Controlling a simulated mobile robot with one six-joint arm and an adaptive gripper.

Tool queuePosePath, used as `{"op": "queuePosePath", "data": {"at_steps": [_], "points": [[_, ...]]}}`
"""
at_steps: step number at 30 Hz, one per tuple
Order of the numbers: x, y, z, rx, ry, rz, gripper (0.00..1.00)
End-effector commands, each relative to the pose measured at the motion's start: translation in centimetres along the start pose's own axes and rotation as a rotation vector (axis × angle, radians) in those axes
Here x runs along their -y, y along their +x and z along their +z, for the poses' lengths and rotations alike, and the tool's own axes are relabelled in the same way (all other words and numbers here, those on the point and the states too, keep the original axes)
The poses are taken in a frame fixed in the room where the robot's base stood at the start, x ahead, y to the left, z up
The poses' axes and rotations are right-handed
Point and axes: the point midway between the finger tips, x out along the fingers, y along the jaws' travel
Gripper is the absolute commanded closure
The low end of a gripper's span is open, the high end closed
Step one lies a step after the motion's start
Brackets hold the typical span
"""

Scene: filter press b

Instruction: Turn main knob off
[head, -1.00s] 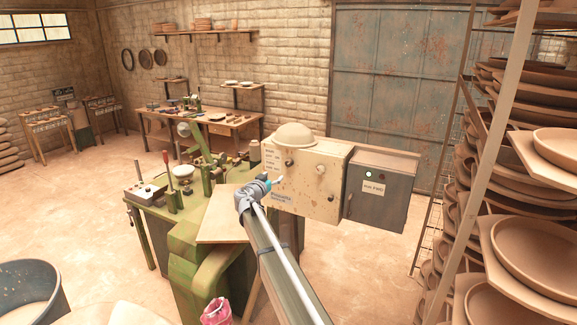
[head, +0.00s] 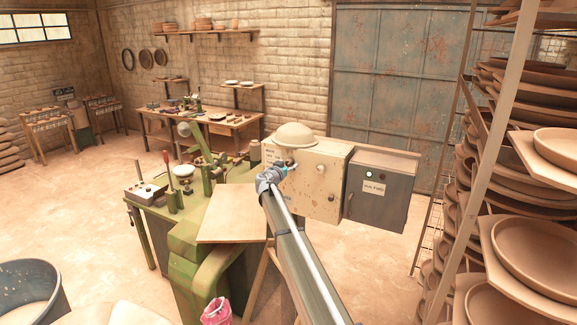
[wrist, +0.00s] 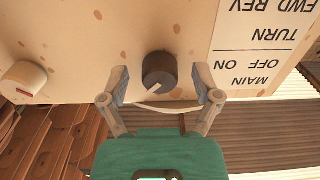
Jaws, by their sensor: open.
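The dark round knob (wrist: 159,70) with a white pointer line sits on the cream control box (head: 322,195), beside a printed label (wrist: 255,50) reading MAIN, OFF, ON. The label appears upside down in the wrist view, where the pointer slants toward the lower left. My gripper (wrist: 159,82) is open, with one finger on each side of the knob and a visible gap to both. In the head view my gripper (head: 284,167) is at the left part of the box front and hides some of its labels.
A pale knob (wrist: 23,79) with a red mark is on the same box. A grey box (head: 382,190) with a whitish indicator light (head: 369,174) stands to the right. A green machine (head: 180,225) is at left; stacked plates (head: 530,210) fill a right-hand rack.

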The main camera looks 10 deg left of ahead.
Motion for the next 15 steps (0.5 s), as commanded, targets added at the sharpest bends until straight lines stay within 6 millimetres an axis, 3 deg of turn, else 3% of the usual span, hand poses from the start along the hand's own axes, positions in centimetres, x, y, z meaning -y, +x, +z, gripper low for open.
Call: {"op": "queuePosePath", "data": {"at_steps": [11,15], "points": [[-0.03,0.33,0.00,0.000,0.000,0.000,0.19],[-0.03,0.33,0.00,0.000,0.000,0.000,0.43]]}}
